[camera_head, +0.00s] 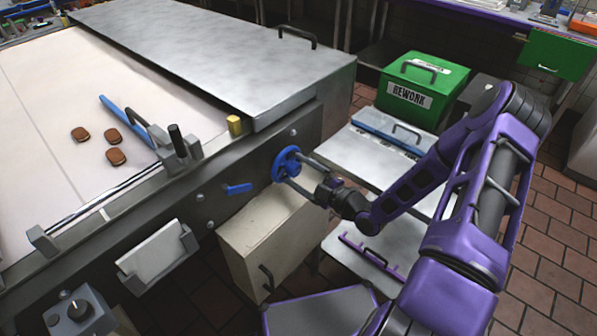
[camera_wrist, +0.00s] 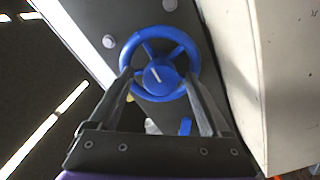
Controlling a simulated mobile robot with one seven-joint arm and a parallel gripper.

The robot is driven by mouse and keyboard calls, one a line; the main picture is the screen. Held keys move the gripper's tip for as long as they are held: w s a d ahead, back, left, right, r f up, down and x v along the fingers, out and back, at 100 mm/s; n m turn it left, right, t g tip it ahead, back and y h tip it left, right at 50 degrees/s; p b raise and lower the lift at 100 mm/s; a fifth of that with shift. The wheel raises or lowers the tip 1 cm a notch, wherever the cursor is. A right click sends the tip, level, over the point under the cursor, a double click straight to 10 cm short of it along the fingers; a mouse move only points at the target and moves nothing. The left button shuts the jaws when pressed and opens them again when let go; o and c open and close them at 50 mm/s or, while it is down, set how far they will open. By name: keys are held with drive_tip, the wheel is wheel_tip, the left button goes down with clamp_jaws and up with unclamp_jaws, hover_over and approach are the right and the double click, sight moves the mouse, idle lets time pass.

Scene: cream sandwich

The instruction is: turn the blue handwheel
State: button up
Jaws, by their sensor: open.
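The blue handwheel (camera_head: 287,164) is mounted on the dark side panel of the conveyor machine, below the metal cover. In the wrist view the handwheel (camera_wrist: 160,62) is seen face-on, with spokes and a blue hub bearing a white mark. My gripper (camera_head: 286,170) reaches it from the right. In the wrist view the fingers of my gripper (camera_wrist: 158,80) are spread wide, one at each side of the wheel's lower rim. The fingertips overlap the rim's left and right edges; I cannot tell whether they touch it.
A blue lever (camera_head: 238,189) sits left of the wheel on the same panel. A cream cabinet (camera_head: 262,225) stands just below. A green REWORK box (camera_head: 422,90) is behind my arm. Brown biscuits (camera_head: 115,156) lie on the white belt (camera_head: 60,130).

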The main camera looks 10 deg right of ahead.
drive_tip(key=shift+w+a, duration=0.1)
clamp_jaws()
idle(0.4)
drive_tip(key=shift+m, duration=0.4)
